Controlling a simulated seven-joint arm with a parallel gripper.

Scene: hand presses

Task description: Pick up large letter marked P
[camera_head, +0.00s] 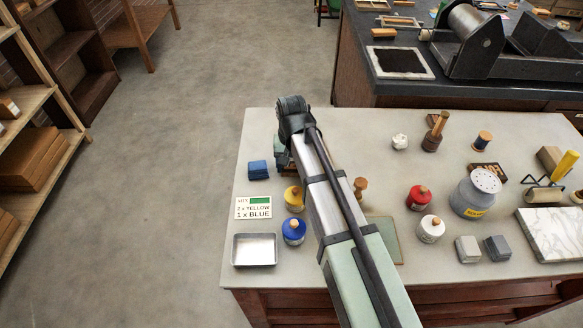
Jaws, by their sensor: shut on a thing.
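My arm reaches from the bottom of the view over the pale table (340,125) to its back left part. My gripper (283,158) points down at the arm's far end, mostly hidden behind my wrist and forearm. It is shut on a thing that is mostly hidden. I cannot make out a marking on it, nor whether it touches the table. No large letter marked P can be read elsewhere on the table.
Right of my arm stand a wooden-handled tool (361,187), a red jar (418,198), a white jar (431,229) and a grey canister (474,195).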

